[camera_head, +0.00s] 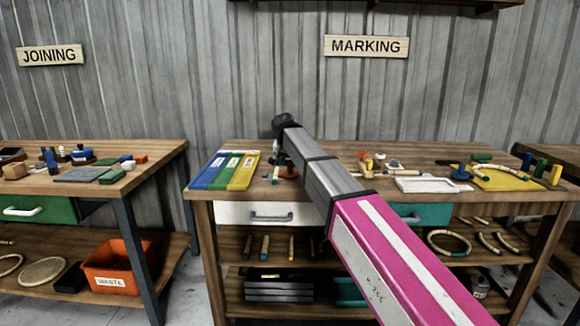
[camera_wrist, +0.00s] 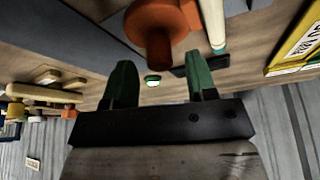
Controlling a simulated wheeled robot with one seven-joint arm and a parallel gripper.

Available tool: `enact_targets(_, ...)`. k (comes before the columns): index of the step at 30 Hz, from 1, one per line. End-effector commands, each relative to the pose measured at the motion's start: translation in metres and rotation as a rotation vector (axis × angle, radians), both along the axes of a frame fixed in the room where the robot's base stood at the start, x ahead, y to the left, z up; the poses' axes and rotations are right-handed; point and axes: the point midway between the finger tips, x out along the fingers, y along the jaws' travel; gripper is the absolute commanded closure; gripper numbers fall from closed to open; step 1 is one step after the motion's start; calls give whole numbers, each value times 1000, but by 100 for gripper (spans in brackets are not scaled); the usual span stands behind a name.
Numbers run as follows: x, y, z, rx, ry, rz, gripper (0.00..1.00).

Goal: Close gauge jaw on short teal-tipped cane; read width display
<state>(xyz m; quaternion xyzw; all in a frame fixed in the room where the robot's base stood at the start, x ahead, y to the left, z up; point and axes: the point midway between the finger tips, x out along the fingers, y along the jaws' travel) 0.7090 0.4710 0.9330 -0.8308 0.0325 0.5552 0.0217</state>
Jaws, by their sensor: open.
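In the wrist view, my gripper (camera_wrist: 160,78) has two green fingers standing apart with nothing held between them. An orange, round-headed piece (camera_wrist: 163,22) with a stem lies just beyond the fingertips. A pale cane (camera_wrist: 213,20) with a teal band at its lower end lies right of it, beyond the right finger. A small pale, green-rimmed round piece (camera_wrist: 152,81) shows between the fingers; I cannot tell what it is. In the head view, a short cane (camera_head: 276,173) stands beside a red-orange piece (camera_head: 289,172) on the marking bench. My arm hides part of this area. I cannot make out the gauge jaw or a width display.
Blue, green and yellow labelled strips (camera_head: 223,171) lie at the bench's left end. A white tray (camera_head: 430,184) and a yellow board (camera_head: 497,179) lie to the right.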

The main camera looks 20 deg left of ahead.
Motion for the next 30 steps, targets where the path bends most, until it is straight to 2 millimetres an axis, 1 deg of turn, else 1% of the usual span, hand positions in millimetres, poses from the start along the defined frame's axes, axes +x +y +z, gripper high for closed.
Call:
enact_targets(1, -4, 0, 9, 1, -2, 0, 48)
enact_targets(6, -17, 2, 40, 0, -2, 1, 48)
enact_targets(9, -23, 2, 55, 1, -2, 0, 48)
enact_targets(13, -29, 2, 70, 0, -1, 0, 48)
enact_targets(19, -33, 2, 79, 0, 0, 0, 48)
enact_targets(30, -33, 3, 79, 0, 0, 0, 48)
